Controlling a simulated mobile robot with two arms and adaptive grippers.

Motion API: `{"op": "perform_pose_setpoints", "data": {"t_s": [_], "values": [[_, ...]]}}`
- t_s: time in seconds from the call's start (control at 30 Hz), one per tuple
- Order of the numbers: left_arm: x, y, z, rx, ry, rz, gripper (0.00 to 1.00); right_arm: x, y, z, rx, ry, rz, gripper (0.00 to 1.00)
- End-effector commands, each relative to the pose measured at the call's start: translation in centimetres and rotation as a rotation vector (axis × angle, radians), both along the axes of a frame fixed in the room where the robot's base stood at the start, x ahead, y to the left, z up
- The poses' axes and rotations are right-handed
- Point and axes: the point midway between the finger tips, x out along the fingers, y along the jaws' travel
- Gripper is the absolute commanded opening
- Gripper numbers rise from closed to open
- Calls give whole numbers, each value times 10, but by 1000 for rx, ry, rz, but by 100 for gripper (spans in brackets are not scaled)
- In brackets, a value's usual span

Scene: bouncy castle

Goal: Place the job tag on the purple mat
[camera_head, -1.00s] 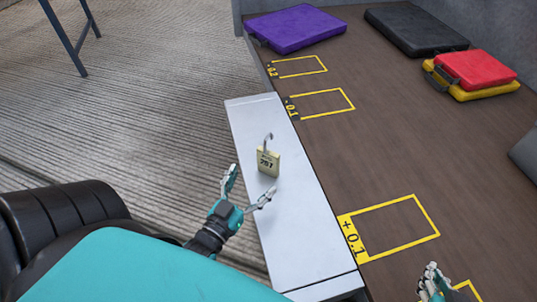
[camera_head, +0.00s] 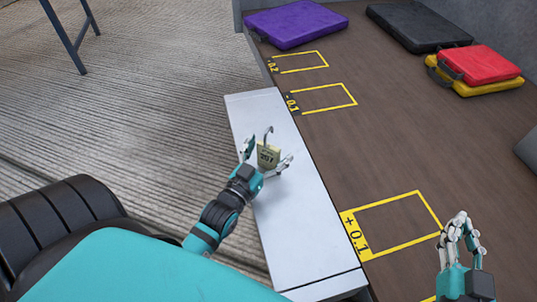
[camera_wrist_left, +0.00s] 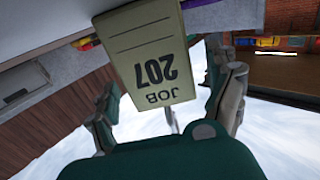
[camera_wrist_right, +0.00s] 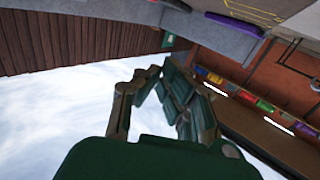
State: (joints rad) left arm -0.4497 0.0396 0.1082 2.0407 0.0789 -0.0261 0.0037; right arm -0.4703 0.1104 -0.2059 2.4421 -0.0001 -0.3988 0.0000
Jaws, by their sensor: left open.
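In the left wrist view the tag (camera_wrist_left: 150,58) reads "JOB 207" upside down, between the spread fingers. The purple mat (camera_head: 297,24) lies at the far left end of the brown table. My right gripper (camera_head: 460,226) is raised over the table at the lower right, with nothing seen in it.
Yellow outlined boxes (camera_head: 395,225) mark the brown table top (camera_head: 400,130). A black case (camera_head: 418,27), a red case (camera_head: 480,64) and a yellow case (camera_head: 475,88) lie at the back right. The middle of the table is clear.

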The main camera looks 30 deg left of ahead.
Motion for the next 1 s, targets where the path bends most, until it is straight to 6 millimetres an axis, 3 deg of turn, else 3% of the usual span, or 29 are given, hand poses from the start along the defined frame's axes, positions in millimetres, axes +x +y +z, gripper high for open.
{"op": "perform_pose_setpoints", "data": {"t_s": [0.1, 0.57, 0.87, 1.0], "values": [[0, 0, 0, 0, 0, 0, 88, 0, 0, 0, 0, 1, 0, 0], [0, 0, 0, 0, -1, 0, 28, 0, 0, 0, 0, 2, 0, 0], [0, 0, 2, 0, -1, 0, 28, 0, 0, -1, -3, 13, 0, 0], [0, 0, 8, 0, -1, 0, 28, -3, -4, -16, -23, 89, -6, 0]]}}
